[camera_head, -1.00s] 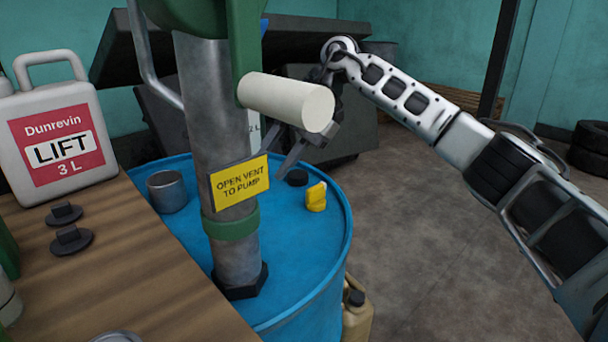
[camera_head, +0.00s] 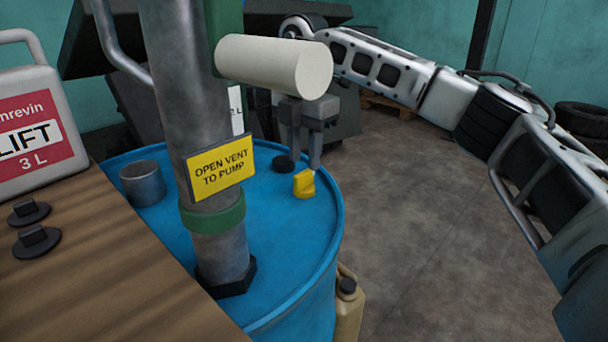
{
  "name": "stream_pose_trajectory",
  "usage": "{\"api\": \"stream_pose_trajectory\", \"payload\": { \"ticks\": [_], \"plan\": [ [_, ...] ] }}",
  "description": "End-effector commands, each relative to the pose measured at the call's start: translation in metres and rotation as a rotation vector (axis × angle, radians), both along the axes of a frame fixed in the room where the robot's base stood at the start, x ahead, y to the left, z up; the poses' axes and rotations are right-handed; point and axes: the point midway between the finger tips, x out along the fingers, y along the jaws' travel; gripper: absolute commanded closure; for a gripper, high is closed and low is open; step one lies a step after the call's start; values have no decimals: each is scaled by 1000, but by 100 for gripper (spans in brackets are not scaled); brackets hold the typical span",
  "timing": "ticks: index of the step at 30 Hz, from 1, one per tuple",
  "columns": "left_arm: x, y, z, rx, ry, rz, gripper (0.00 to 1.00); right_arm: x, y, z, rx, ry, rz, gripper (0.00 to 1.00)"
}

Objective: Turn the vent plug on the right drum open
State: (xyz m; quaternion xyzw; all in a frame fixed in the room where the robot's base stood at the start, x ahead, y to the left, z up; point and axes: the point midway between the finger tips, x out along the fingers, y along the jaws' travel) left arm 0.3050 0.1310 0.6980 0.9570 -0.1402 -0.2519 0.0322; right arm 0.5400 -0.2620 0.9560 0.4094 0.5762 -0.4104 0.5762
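The blue drum (camera_head: 270,265) stands in the middle with a grey pump column (camera_head: 172,90) rising from its top. A yellow vent plug (camera_head: 304,184) sits on the drum top near its right rim. A yellow sign (camera_head: 220,174) on the column reads "OPEN VENT TO PUMP". My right gripper (camera_head: 304,164) points down just above and behind the yellow plug, its two fingers apart with nothing seen between them. The cream spout (camera_head: 275,64) hides part of my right wrist. My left gripper is out of the picture.
A black cap (camera_head: 284,162) lies beside the plug and a metal cup (camera_head: 142,184) stands on the drum. The wooden bench (camera_head: 110,270) holds a white jug (camera_head: 35,130) and dark plugs. A tan can (camera_head: 348,305) stands right of the drum.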

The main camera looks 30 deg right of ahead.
Motion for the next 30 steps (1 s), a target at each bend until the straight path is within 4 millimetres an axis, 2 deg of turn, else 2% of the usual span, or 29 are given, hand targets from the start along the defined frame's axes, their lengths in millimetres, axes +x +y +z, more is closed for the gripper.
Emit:
{"api": "stream_pose_trajectory", "payload": {
  "ticks": [3,7,12,19,20,23,30],
  "plan": [
    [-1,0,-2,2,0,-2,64,-1,0,-22,1,1,1,67],
    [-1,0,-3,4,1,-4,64,0,0,-36,1,0,0,67],
    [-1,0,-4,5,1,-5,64,0,0,-44,1,-1,1,67],
    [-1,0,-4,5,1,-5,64,0,0,-44,1,-1,1,67],
    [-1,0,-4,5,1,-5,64,0,0,-44,1,-1,1,70],
    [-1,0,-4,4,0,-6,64,0,0,-44,1,-1,1,98],
    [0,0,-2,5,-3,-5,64,0,0,-43,1,-1,4,100]
  ]
}}
